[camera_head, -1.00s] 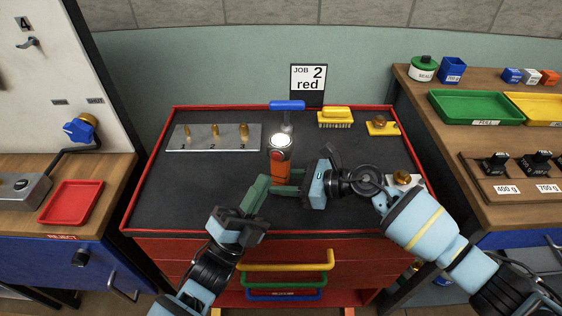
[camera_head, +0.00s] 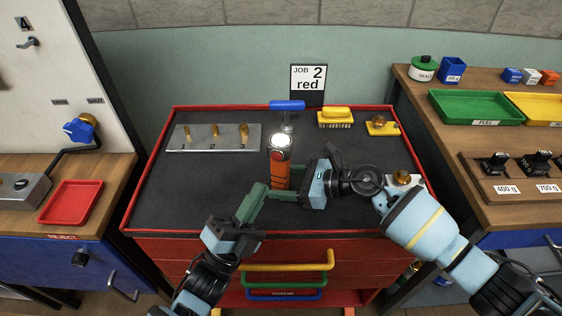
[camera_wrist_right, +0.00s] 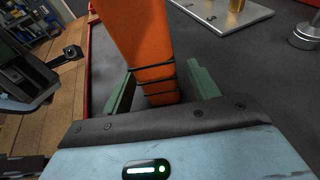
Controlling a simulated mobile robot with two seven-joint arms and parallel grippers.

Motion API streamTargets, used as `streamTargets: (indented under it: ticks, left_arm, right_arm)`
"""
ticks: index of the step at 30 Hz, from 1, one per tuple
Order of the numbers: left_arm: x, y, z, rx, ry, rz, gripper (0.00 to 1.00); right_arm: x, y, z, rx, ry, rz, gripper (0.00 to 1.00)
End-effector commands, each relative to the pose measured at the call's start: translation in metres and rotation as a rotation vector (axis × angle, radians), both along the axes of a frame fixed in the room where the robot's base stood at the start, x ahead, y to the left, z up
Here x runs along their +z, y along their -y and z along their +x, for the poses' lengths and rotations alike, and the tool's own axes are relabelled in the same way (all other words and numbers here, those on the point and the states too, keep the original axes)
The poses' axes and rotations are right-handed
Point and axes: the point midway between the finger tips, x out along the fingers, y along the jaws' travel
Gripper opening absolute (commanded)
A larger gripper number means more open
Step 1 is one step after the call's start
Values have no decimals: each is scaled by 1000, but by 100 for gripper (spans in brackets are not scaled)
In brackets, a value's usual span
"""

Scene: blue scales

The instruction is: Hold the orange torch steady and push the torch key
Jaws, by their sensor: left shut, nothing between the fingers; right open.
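The orange torch (camera_head: 281,172) stands upright on the dark top of the red cabinet, with its bright, lit lens end (camera_head: 281,140) up. A dark reddish spot, perhaps the torch key (camera_head: 277,155), shows on its side below the lens. My right gripper (camera_head: 281,194) is open low at the torch, with a green finger on either side. The right wrist view shows the torch (camera_wrist_right: 140,50) with dark bands between the spread fingers (camera_wrist_right: 160,88). My left gripper (camera_head: 262,188) is shut and empty, close to the torch's lower left side; I cannot tell whether it touches.
Behind the torch is a blue-handled stamp-like tool (camera_head: 287,106). A grey plate with brass pegs (camera_head: 213,143) lies at the back left. A yellow brush (camera_head: 335,117) and a yellow block with a knob (camera_head: 381,125) sit at the back right.

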Motion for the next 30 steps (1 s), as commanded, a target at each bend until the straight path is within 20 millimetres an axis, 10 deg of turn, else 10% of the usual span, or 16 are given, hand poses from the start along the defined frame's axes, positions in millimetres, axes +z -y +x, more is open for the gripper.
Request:
streamTargets:
  ticks: [21, 30]
  left_arm:
    - [0, 0, 0, 0, 0, 0, 0]
    - [0, 0, 0, 0, 0, 0, 0]
  right_arm:
    - [31, 97, -30, -1, -1, -1, 60]
    - [36, 110, -34, 0, 0, 0, 60]
